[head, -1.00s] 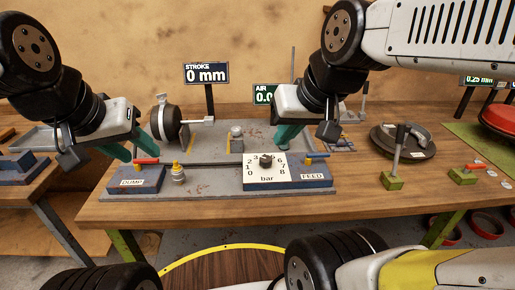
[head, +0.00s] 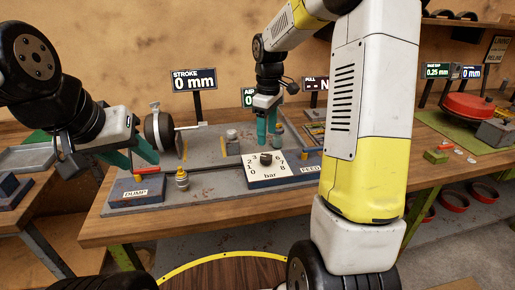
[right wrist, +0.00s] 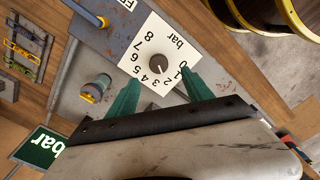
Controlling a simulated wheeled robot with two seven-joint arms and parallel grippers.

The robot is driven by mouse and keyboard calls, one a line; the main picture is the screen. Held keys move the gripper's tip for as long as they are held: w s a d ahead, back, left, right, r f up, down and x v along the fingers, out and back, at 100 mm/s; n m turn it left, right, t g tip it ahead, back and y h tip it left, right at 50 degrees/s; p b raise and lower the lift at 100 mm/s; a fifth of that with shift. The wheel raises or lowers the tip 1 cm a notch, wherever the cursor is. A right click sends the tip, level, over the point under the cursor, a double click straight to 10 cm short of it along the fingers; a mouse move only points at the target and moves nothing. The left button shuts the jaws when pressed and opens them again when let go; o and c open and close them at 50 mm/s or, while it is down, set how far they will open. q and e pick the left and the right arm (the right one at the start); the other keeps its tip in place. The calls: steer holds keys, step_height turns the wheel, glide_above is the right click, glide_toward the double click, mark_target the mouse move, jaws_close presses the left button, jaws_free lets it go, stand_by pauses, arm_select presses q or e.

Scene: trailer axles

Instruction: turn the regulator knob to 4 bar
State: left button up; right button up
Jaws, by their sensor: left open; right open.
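The regulator knob (head: 266,158) is small and dark, on a white dial plate (head: 287,172) marked 0 to 8 bar. The right wrist view also shows the knob (right wrist: 158,65); a pale mark on it faces the low numbers, but I cannot read it exactly. My right gripper (head: 266,137) is open and empty, fingers down, above and behind the knob. In the right wrist view its fingers (right wrist: 160,86) spread on either side of the dial's number side, short of the knob. My left gripper (head: 138,160) is open above the DUMP block (head: 134,193), near its red lever (head: 147,170).
The STROKE display (head: 194,79) reads 0 mm. The AIR display (head: 248,97) is mostly hidden behind my right gripper. A brass fitting (head: 182,180) stands left of the dial. My right forearm hides the bench right of the FEED label (head: 309,170).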

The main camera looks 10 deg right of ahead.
mark_target(266, 156)
steer(key=shift+w+f, duration=0.35)
steer(key=shift+f, duration=0.5)
step_height(266, 156, down, 7)
steer(key=shift+f, duration=0.15)
jaws_close()
